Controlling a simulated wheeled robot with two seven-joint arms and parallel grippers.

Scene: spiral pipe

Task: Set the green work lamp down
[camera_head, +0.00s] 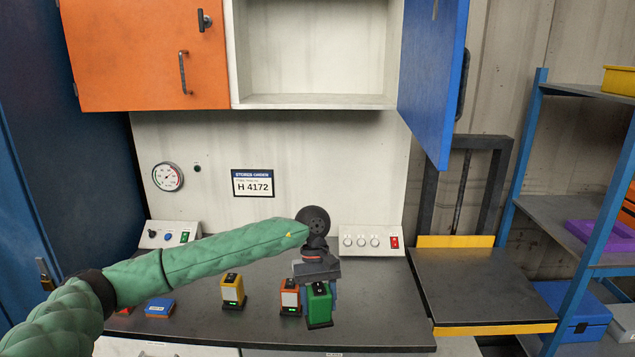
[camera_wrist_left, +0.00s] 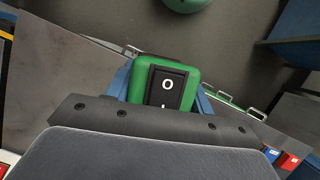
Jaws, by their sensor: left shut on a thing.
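The green work lamp (camera_head: 319,304) is upright over the front part of the grey worktop (camera_head: 375,320), right of the orange lamp. My left gripper (camera_head: 320,284) comes down on it from above and is shut on it. In the left wrist view the lamp's green top with its black switch (camera_wrist_left: 166,86) sits between the blue fingers. Whether the lamp's base touches the worktop I cannot tell. My right gripper is not in view.
An orange lamp (camera_head: 290,297) stands close to the green one's left, and a yellow lamp (camera_head: 232,290) farther left. A blue box (camera_head: 159,307) lies at the left. A switch box (camera_head: 371,241) stands behind. The worktop's right part is clear. An open blue cabinet door (camera_head: 432,75) hangs above.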

